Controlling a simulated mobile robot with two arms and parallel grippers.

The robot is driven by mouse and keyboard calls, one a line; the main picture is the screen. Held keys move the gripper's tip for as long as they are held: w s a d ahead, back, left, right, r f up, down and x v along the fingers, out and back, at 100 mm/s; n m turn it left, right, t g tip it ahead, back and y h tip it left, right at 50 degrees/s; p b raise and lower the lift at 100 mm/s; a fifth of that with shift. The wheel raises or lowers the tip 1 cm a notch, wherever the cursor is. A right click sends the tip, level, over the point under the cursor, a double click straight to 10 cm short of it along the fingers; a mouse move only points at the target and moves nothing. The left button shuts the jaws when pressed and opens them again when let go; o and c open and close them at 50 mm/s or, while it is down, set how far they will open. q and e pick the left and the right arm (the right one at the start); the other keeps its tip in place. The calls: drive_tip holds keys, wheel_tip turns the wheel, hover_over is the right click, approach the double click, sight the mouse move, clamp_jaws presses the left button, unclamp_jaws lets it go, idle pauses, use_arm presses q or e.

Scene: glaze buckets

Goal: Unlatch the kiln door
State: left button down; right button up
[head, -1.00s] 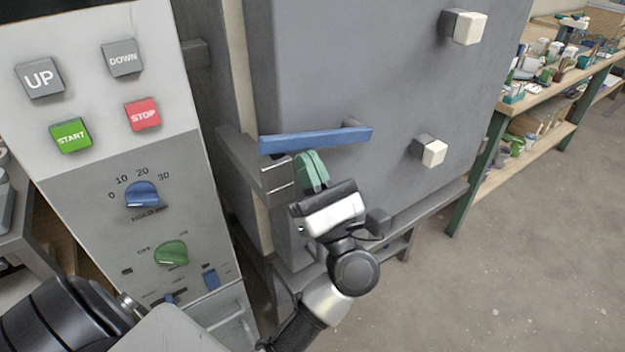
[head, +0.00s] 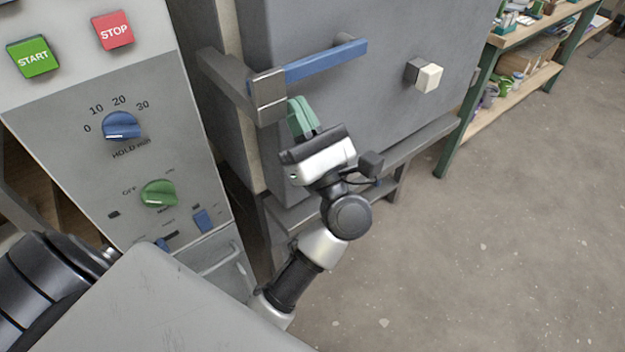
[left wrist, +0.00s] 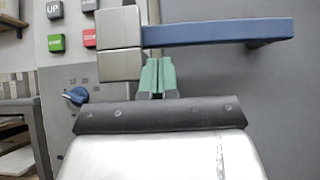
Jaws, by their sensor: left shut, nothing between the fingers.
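The blue latch handle (head: 326,61) runs across the front of the grey kiln door (head: 330,18), sloping up to the right. In the left wrist view the handle (left wrist: 218,31) extends level to the right from the upper part of the block (left wrist: 120,44). My left gripper (head: 303,113) is shut and empty, its green fingers just below the handle and beside the block. I cannot tell whether they touch it. My right gripper is not in view.
A control panel (head: 95,185) with buttons and knobs stands left of the kiln. A pale peg (head: 429,77) sticks out from the door. A shelf bench (head: 520,85) stands at the back right. The floor (head: 480,250) to the right is clear.

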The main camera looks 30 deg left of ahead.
use_arm(q)
drive_tip(key=s+b+v, duration=0.1)
drive_tip(key=v, duration=0.8)
drive_tip(key=shift+s+b, duration=0.2)
drive_tip(key=shift+b, duration=0.15)
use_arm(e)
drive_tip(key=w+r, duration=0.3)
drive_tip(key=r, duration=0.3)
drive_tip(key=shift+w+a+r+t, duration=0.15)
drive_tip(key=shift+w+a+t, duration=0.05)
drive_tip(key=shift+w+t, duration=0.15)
use_arm(q)
drive_tip(key=shift+a+r, duration=0.1)
drive_tip(key=shift+a, duration=0.1)
